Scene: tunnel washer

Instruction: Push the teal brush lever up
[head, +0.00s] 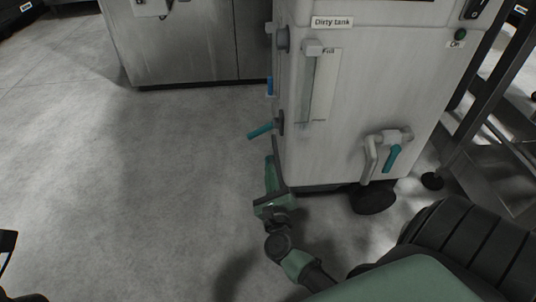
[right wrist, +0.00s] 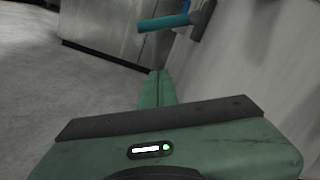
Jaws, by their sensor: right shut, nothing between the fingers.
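A teal lever (head: 261,130) sticks out from the left side of the white machine on a dark pivot, its free end pointing left and slightly down in the head view. In the right wrist view the teal lever (right wrist: 164,23) is at the top, with its grey mount to the right. No label on it is readable. My right gripper (head: 269,163) is shut and empty. It is below the lever, close to the machine's side, its fingertips pointing up toward it. In the right wrist view the fingertips (right wrist: 157,78) show a gap below the lever.
The white machine (head: 345,110) carries a "Dirty tank" label, a "Fill" gauge (head: 318,85) and a second teal-handled valve (head: 392,158) low on its front. A blue handle (head: 269,86) is higher on its left side. A grey cabinet (head: 185,45) stands behind. The floor to the left is clear.

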